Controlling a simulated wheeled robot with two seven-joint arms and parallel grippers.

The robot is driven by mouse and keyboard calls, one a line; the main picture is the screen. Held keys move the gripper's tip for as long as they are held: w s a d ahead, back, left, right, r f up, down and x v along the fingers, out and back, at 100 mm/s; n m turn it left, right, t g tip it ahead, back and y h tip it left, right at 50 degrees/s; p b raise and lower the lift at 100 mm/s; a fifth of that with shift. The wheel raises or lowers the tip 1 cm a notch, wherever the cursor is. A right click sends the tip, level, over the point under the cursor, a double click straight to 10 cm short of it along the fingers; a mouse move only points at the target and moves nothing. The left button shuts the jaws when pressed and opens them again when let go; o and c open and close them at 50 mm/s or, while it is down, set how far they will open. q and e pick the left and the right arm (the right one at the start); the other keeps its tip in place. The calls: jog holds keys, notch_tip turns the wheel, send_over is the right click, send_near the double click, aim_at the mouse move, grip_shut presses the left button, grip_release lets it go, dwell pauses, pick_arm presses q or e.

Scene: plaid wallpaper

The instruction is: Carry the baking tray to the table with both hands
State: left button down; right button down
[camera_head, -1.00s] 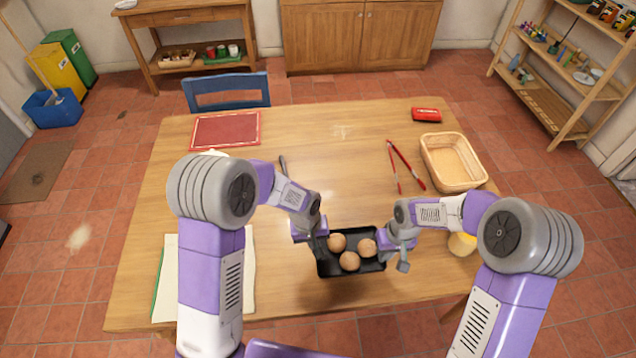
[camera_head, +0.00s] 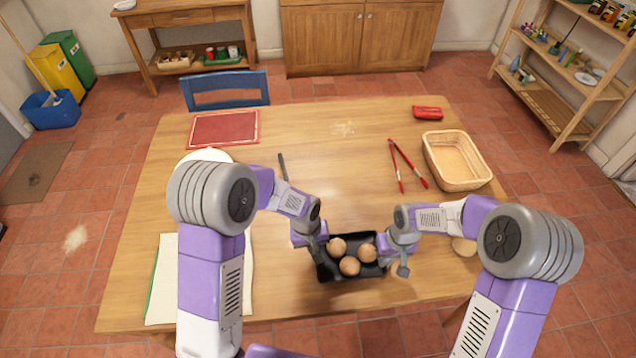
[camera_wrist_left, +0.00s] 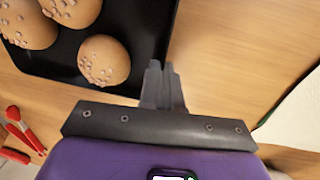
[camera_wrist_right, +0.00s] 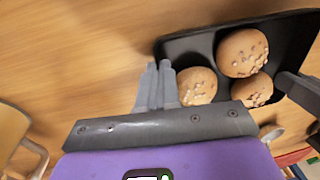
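The black baking tray (camera_head: 345,276) holds three round buns (camera_head: 349,266) and appears level, over the front part of the wooden table (camera_head: 330,180). I cannot tell whether its underside touches the tabletop. My left gripper (camera_head: 318,255) is at the tray's left edge; in the left wrist view its fingers (camera_wrist_left: 163,75) are close together at the rim. My right gripper (camera_head: 387,257) is at the tray's right edge; its fingers (camera_wrist_right: 158,75) look closed on the rim in the right wrist view. The fingertips are small and partly hidden in the head view.
Red tongs (camera_head: 408,165), a wicker basket (camera_head: 483,171) and a red box (camera_head: 427,113) lie at the right. A red board (camera_head: 224,130), a partly hidden plate (camera_head: 203,155) and a pale cloth (camera_head: 164,285) are at the left. The table's middle is mostly clear.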

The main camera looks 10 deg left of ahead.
pick_arm(q)
jog(key=shift+f+b, duration=0.4)
jog(key=shift+f, duration=0.2)
pick_arm(e)
jog(key=shift+f, duration=0.6)
pick_arm(q)
jog(key=c, duration=1.8)
grip_release()
jog(key=shift+f, duration=0.15)
pick_arm(e)
jog(key=c, duration=1.8)
grip_release()
jog(key=shift+f, duration=0.15)
pick_arm(q)
jog(key=o, duration=0.4)
pick_arm(e)
jog(key=o, duration=0.4)
pick_arm(q)
jog(key=shift+o, duration=0.2)
pick_arm(e)
jog(key=shift+o, duration=0.2)
jog(key=shift+r, duration=0.2)
pick_arm(q)
notch_tip(320, 180, up, 12)
jog(key=a, duration=0.1)
jog(key=shift+s+a, duration=0.2)
pick_arm(e)
notch_tip(320, 180, up, 12)
jog(key=d, duration=0.1)
jog(key=shift+w+d, duration=0.2)
